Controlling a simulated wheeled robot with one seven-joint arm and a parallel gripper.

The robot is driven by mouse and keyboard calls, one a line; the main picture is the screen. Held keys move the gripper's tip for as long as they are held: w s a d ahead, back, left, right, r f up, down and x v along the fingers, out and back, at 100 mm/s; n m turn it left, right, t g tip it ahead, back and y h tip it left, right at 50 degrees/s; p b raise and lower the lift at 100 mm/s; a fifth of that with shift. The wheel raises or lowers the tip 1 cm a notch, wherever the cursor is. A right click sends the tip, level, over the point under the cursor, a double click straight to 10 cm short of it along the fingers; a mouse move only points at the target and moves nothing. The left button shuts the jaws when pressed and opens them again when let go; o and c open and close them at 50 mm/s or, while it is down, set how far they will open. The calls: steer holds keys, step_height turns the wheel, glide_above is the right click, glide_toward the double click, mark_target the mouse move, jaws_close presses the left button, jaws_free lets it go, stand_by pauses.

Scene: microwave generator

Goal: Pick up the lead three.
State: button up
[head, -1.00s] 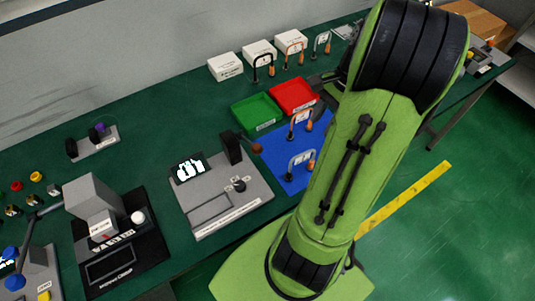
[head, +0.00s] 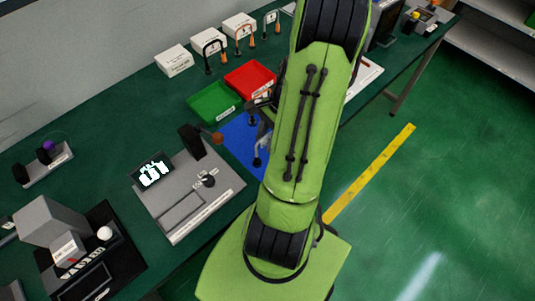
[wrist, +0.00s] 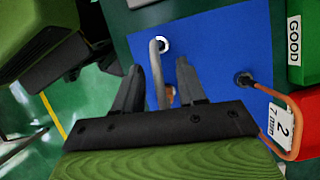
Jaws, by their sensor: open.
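A grey lead (wrist: 156,72) stands on the blue mat (wrist: 210,48); I take it to be lead three, though no number shows on it. In the wrist view, its cable runs between the two open fingers of my gripper (wrist: 160,88), from a plug end on the mat. An orange part shows low between the fingers; the rest is hidden. In the head view, the grey lead (head: 264,138) is partly covered by my arm. An orange lead (wrist: 271,95) with a label reading "2" and "7 mm" stands on the mat to the right in the wrist view.
A green tray (head: 213,101) and a red tray (head: 249,80) lie behind the mat. A grey device with a screen (head: 190,198) stands left of it. White boxes (head: 174,60) and several upright leads (head: 243,38) are at the back.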

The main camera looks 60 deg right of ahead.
steer(key=shift+x, duration=0.9)
steer(key=shift+d, duration=0.1)
jaws_close()
steer(key=shift+r, duration=0.15)
step_height(320, 180, up, 10)
steer(key=shift+f+p, duration=0.1)
steer(key=shift+p, duration=1.1)
